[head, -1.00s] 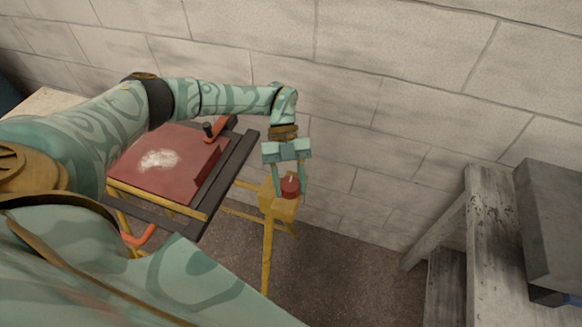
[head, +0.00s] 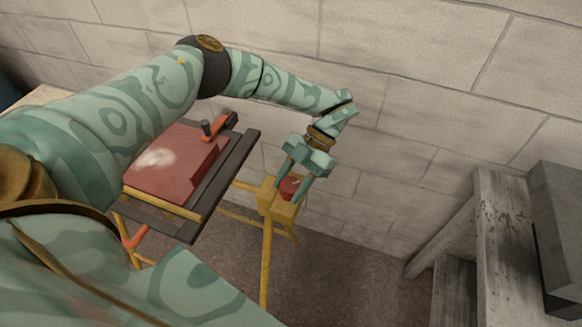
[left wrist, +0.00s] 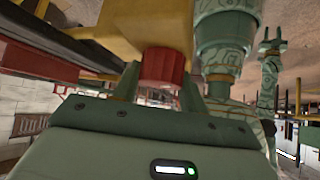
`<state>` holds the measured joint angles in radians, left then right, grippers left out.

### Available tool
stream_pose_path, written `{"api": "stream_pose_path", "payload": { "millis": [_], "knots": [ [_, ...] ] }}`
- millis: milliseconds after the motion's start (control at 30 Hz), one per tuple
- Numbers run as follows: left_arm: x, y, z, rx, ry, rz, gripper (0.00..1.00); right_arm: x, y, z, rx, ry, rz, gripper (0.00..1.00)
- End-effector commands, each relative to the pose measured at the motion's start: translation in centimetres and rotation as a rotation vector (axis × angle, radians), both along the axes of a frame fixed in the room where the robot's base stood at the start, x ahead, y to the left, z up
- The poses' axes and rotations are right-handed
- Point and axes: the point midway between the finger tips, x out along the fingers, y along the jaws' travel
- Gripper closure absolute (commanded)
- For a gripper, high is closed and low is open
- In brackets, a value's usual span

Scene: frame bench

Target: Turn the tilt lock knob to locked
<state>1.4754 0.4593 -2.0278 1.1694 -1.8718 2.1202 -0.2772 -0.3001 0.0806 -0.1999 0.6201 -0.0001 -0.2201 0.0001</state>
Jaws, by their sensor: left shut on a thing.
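The tilt lock knob (head: 288,188) is a red round knob with a pale mark on its face. It sits on a yellow block (head: 274,206) of the yellow frame. My left gripper (head: 291,186) is shut on the knob, one finger on each side, and leans to the right. The ribbed red knob also shows between the fingers in the left wrist view (left wrist: 162,68). The pale mark points up and to the right in the head view. My right gripper (left wrist: 271,42) shows small in the left wrist view, its fingers apart and empty.
A block wall (head: 430,110) is close behind. A grey worn bench (head: 505,250) with a grey box (head: 560,225) stands at the right.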

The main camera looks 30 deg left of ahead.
Motion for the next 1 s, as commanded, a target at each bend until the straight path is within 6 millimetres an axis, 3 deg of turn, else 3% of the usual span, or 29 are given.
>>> {"api": "stream_pose_path", "payload": {
  "millis": [500, 1000],
  "knots": [
    [0.0, -0.1, 0.4, 0.002, -0.004, -0.469, 0.81, 0.6, 0.1, 2.2, 0.002, -0.014, -0.001, 0.62],
    [0.0, -0.1, 0.1, 0.0, -0.004, -0.697, 0.81, 0.9, 0.1, 3.6, 0.001, -0.023, -0.001, 0.62]
  ]
}}
